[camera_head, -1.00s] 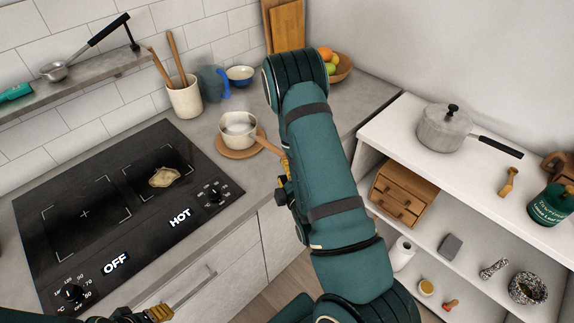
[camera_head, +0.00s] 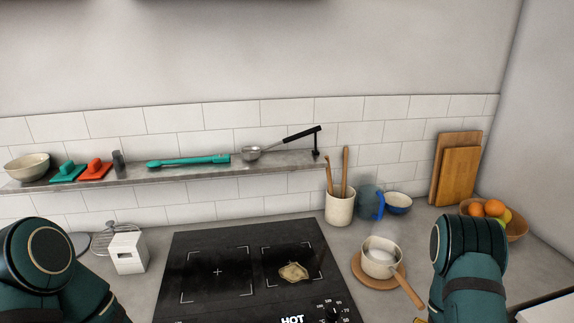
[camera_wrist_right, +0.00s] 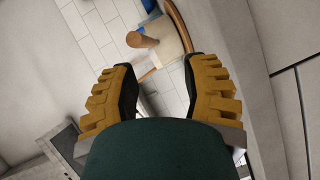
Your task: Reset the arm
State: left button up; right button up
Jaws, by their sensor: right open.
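My right arm (camera_head: 468,265) stands bent at the right of the head view. Its right gripper (camera_wrist_right: 157,68) shows in the right wrist view with its two yellow-padded fingers spread and nothing between them. A round wooden handle end (camera_wrist_right: 142,40) shows beyond the fingertips, apart from them. My left arm (camera_head: 50,265) shows at the lower left of the head view; its gripper is out of the frame.
The cooktop (camera_head: 235,285) has a yellowish piece (camera_head: 293,272) on it. A saucepan (camera_head: 381,258) stands on a round wooden board (camera_head: 361,279) near my right arm. A utensil crock (camera_head: 340,207), fruit bowl (camera_head: 517,228) and white block (camera_head: 128,252) stand on the counter. A shelf (camera_head: 210,177) runs along the wall.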

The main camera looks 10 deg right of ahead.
jog(key=s+a+f+m+g+y, duration=0.35)
jog(key=a+f+m+g, duration=0.45)
jog(key=f, duration=0.4)
jog(key=s+a+f+m+g+y, duration=0.2)
jog(key=s+a+m+g+y, duration=0.1)
jog(key=s+a, duration=0.3)
jog(key=s+a+f+m+g+y, duration=0.2)
jog(key=s+a+m+g+y, duration=0.15)
jog(key=a, duration=0.55)
jog(key=shift+n+t, duration=0.65)
jog(key=shift+n, duration=0.3)
jog(key=w+b, duration=0.1)
jog(key=b, duration=0.1)
jog(key=w+a+b, duration=0.1)
jog(key=w+b, duration=0.1)
jog(key=w+a+b, duration=0.1)
jog(key=w+b, duration=0.1)
jog(key=shift+w+a+f, duration=0.2)
jog(key=shift+f, duration=0.2)
